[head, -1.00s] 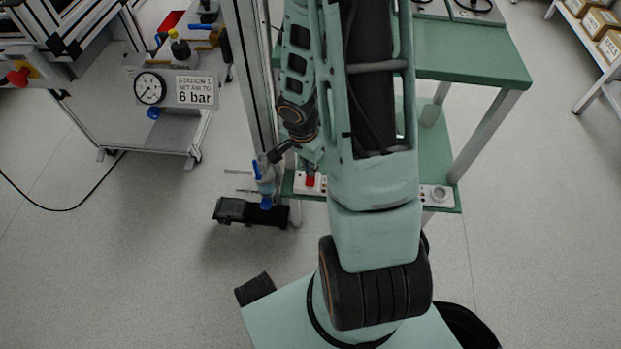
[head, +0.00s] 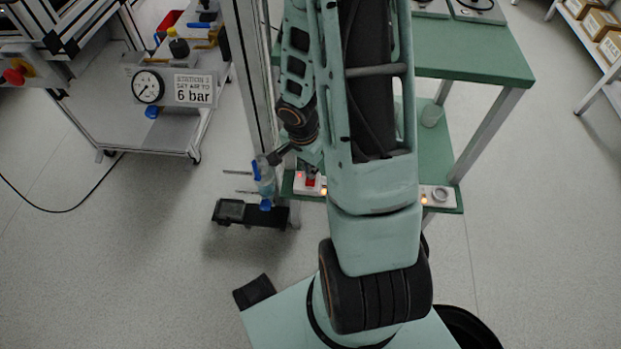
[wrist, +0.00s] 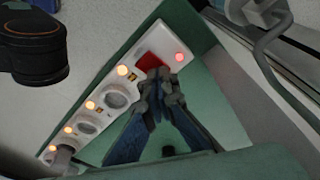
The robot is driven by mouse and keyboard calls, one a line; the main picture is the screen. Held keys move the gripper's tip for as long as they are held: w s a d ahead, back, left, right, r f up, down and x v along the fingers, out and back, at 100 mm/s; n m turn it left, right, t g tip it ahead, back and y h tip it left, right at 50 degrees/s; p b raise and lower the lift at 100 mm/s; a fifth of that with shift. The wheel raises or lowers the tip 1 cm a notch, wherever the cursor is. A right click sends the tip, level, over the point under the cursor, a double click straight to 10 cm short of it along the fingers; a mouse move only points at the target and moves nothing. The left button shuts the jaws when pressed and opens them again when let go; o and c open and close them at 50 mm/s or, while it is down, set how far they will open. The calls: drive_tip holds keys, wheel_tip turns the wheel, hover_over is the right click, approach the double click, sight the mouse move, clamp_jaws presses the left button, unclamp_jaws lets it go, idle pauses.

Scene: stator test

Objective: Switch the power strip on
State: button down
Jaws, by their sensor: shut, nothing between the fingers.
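The white power strip (wrist: 108,92) runs diagonally across the wrist view, along the edge of a green shelf. Its red switch (wrist: 151,61) is at the upper end, beside a lit red lamp (wrist: 180,57). Several orange lamps (wrist: 122,71) glow along the strip. My gripper (wrist: 160,78) is shut and empty, its fingertips at the lower edge of the red switch, partly covering it; I cannot tell if they touch. In the head view the strip (head: 433,194) shows on both sides of my arm, which hides its middle. The switch (head: 311,182) also shows there.
The green shelf (head: 437,150) lies under a green table top (head: 470,60). An upright metal post (head: 248,80) and a blue-and-clear fitting (head: 264,180) stand left of the switch. A grey-topped station with a gauge (head: 148,87) is at the left.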

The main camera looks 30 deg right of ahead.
drive_tip(key=shift+r+p, duration=2.65)
drive_tip(key=shift+r, duration=0.8)
